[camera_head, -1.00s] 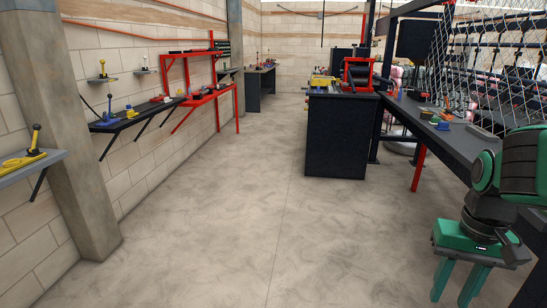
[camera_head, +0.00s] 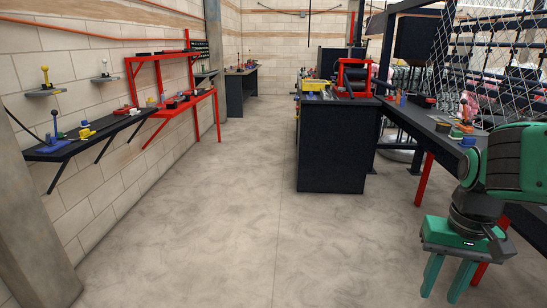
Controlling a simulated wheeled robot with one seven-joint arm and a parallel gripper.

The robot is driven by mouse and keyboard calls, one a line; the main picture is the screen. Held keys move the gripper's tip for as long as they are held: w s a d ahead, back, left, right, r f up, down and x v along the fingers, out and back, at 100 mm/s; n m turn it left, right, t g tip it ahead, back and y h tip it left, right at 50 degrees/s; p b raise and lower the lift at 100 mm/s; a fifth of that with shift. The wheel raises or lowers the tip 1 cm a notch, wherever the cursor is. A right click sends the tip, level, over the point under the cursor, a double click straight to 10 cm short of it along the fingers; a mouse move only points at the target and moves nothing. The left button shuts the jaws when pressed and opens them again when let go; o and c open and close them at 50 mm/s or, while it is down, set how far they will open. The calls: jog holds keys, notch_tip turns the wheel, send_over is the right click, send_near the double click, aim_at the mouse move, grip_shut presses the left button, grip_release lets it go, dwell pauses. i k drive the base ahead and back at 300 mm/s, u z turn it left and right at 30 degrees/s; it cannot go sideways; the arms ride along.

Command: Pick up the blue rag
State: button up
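I cannot make out a blue rag for certain. A small blue item (camera_head: 468,141) lies on the long dark bench (camera_head: 425,121) at the right, too small to tell what it is. Another blue item (camera_head: 55,137) sits on the black wall shelf (camera_head: 75,148) at the left, with a dark lever-like part above it. My gripper (camera_head: 441,297) hangs at the lower right, pointing down. Its two green fingers are apart, with nothing between them. It is in front of the bench and touches nothing that I can see.
A black cabinet (camera_head: 331,148) stands ahead, with a red-framed device (camera_head: 354,78) on top. Red shelves (camera_head: 187,103) and a concrete pillar (camera_head: 28,230) are at the left. Chain-link mesh (camera_head: 497,70) hangs behind the right bench. The concrete floor (camera_head: 230,210) between is clear.

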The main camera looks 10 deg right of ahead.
aim_at(467, 142)
jog(key=z, duration=0.15)
jog(key=i, duration=1.15)
jog(key=z, duration=0.6)
jog(key=i, duration=1.15)
jog(key=z, duration=0.7)
jog(key=i, duration=1)
jog(key=z, duration=0.4)
